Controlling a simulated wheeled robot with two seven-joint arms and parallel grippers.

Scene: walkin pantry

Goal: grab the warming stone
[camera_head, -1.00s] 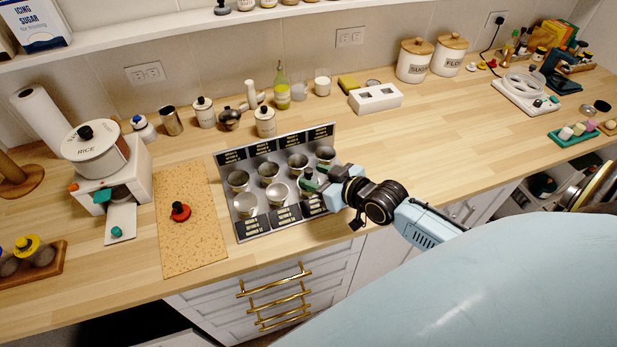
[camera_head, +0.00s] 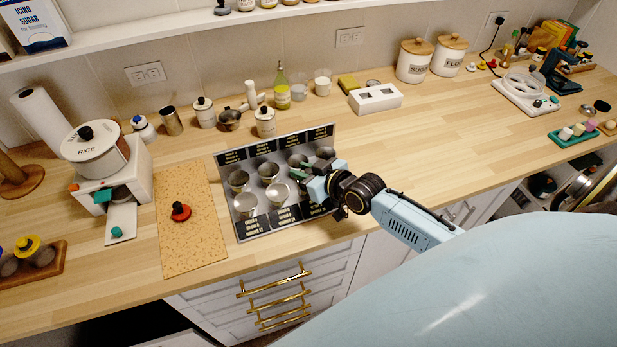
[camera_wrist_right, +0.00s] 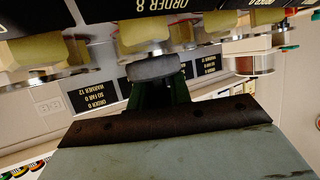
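A grey, rounded, stone-like piece (camera_wrist_right: 153,68) shows right at the green fingertips of my right gripper (camera_wrist_right: 160,88) in the right wrist view. It may be the warming stone; no label confirms it. It covers the fingertips, so I cannot tell whether they grip it or only touch it. In the head view my right gripper (camera_head: 307,173) is low over the right part of a dark labelled panel (camera_head: 245,228), among several metal cups such as this one (camera_head: 268,171). The grey piece cannot be made out there. My left gripper is out of view.
A cork board (camera_head: 190,250) with a red-knobbed item (camera_head: 180,211) lies left of the panel. A white jar (camera_head: 265,122) and a white two-hole block (camera_head: 376,98) stand behind. The counter right of the panel is clear. Gold drawer handles (camera_head: 275,282) are below the front edge.

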